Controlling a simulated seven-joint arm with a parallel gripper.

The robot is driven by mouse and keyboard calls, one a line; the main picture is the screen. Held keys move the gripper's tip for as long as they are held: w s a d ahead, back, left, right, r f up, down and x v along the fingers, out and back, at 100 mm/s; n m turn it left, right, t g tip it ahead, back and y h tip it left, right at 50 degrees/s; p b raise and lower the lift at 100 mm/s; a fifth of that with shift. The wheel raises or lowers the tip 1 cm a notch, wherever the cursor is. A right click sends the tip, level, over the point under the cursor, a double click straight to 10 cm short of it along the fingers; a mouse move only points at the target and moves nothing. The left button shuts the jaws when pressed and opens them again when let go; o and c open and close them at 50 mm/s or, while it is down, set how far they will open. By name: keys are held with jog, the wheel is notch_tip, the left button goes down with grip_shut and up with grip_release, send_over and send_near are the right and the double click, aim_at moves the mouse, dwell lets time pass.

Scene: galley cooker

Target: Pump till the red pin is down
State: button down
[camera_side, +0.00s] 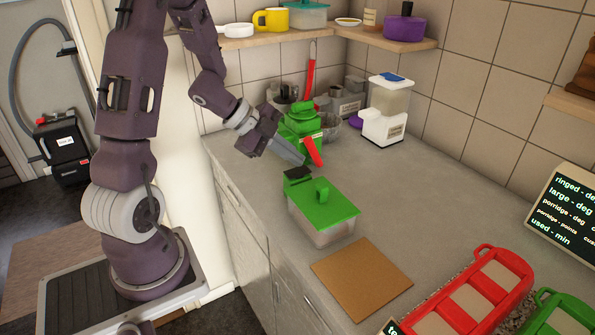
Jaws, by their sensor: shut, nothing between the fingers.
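A clear box with a green lid (336,207) stands on the counter, with a raised green knob (322,190) on top and a black part (297,173) at its far left corner. Behind it is a green device (301,124) with a red lever-like part (314,152) slanting down at its front. I cannot make out a separate red pin or its height. My gripper (302,161) is shut and empty. In the picture its fingertips are just left of the red part and above the black part; I cannot tell whether they touch either.
A brown board (361,278) lies in front of the box. A red divided tray (480,296) is at the front right. A white dispenser (386,115) and grey holders stand by the wall. A shelf (390,40) hangs above. The counter's right middle is clear.

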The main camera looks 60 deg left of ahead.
jog(key=shift+r, duration=2.5)
jog(key=shift+w+r, duration=0.15)
jog(key=w+r+n+t+y, duration=0.3)
jog(key=r+y, duration=0.2)
jog(key=r, duration=0.3)
notch_tip(320, 180, up, 4)
jog(key=n+y, duration=0.3)
jog(key=n, duration=0.1)
send_over(294, 171)
jog(key=s+d+f+n+g+h, duration=0.2)
jog(key=s+d+n+g, duration=0.1)
jog(key=s+d, duration=0.5)
jog(key=s+d+f+n+g+h, duration=0.2)
jog(key=s+d, duration=0.6)
jog(key=s, duration=0.4)
jog(key=shift+n+g, duration=0.4)
jog(key=shift+n, duration=0.5)
jog(key=shift+r, duration=0.1)
